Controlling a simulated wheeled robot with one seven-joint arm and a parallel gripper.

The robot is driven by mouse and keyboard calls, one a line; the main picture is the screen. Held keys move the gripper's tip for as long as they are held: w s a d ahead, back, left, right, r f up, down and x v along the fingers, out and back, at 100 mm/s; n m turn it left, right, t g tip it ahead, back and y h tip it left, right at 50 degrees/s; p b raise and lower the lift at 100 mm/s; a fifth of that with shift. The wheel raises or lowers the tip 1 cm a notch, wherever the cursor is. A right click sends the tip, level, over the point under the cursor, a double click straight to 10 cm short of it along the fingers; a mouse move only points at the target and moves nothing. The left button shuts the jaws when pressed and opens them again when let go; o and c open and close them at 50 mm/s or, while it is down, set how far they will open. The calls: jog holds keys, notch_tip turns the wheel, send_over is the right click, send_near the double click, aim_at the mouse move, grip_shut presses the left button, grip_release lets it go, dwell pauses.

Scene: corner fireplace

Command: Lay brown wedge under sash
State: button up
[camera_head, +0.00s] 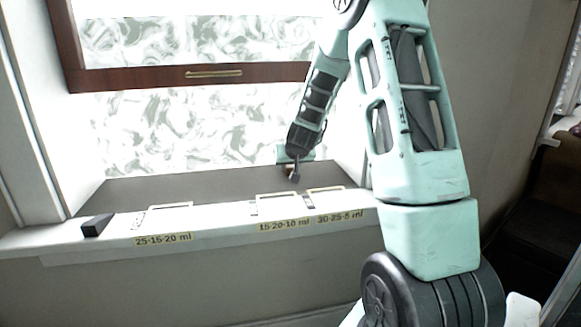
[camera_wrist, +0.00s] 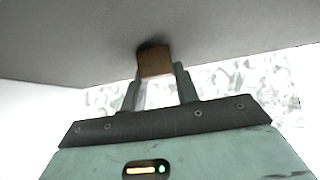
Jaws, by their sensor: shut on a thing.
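The brown wedge (camera_wrist: 155,62) is between the fingertips of my gripper (camera_wrist: 157,75) in the wrist view, at the edge of a grey surface. My gripper is shut on it. In the head view my gripper (camera_head: 293,172) is low over the back of the window sill, right of centre, and mostly hides the wedge. The sash (camera_head: 180,78) is a dark brown frame with a brass handle, raised well above the sill (camera_head: 190,183). I cannot tell whether the wedge touches the sill.
A black wedge-shaped block (camera_head: 97,225) lies at the sill's left front. Labels (camera_head: 163,239) reading "25-15-20 ml", "15-20-10 ml" and "30-25-5 ml" run along the front ledge, with pale outlined frames (camera_head: 277,195) behind them. The left back of the sill is clear.

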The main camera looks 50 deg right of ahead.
jog(key=o, duration=1)
